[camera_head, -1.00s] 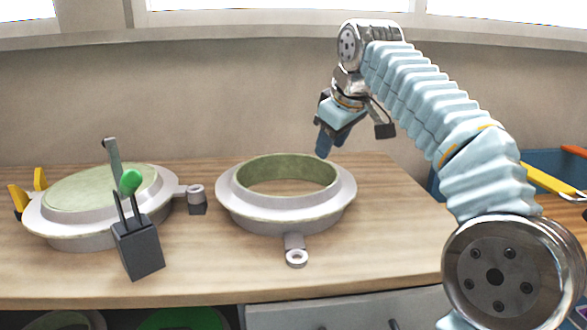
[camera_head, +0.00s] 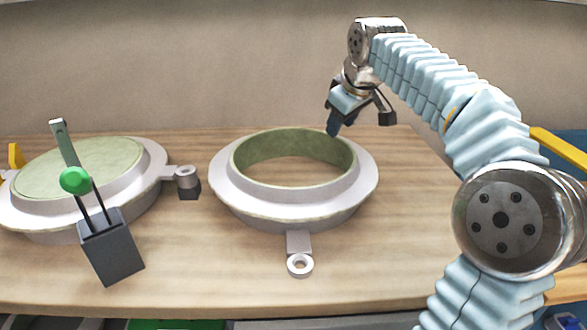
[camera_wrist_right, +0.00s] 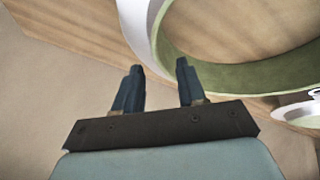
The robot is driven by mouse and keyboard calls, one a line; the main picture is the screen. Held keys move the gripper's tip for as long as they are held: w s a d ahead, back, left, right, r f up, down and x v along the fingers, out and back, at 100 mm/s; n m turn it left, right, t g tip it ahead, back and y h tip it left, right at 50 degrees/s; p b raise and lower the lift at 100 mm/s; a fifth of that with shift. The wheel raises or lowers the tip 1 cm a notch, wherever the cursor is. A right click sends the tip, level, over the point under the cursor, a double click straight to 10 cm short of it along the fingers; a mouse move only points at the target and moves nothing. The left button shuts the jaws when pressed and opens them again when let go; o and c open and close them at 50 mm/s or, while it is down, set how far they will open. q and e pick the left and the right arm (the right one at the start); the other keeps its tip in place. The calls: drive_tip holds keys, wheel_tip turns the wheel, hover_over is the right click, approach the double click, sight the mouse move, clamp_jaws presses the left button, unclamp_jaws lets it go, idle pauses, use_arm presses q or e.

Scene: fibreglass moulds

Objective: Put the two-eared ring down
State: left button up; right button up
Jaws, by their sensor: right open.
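The pale grey-white ring (camera_head: 236,200) with a green inner wall sits flat on the wooden table, in the middle of the head view. One ear (camera_head: 299,262) with a round hole sticks out at its front; a second ear is not seen in the head view. My right gripper (camera_head: 333,128) is open and empty behind the ring's far right rim, pointing down. My left gripper is not in view.
A second round mould (camera_head: 75,167) with a green top stands on the left. A dark block (camera_head: 111,247) with a green knob is in front of it. The table (camera_head: 390,215) is clear right of the ring. A blue crate (camera_head: 572,146) is at the right edge.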

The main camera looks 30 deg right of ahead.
drive_tip(key=x, duration=0.5)
drive_tip(key=shift+w+d+f, duration=0.1)
drive_tip(key=shift+w+f, duration=0.05)
drive_tip(key=shift+c, duration=0.3)
clamp_jaws()
idle(0.9)
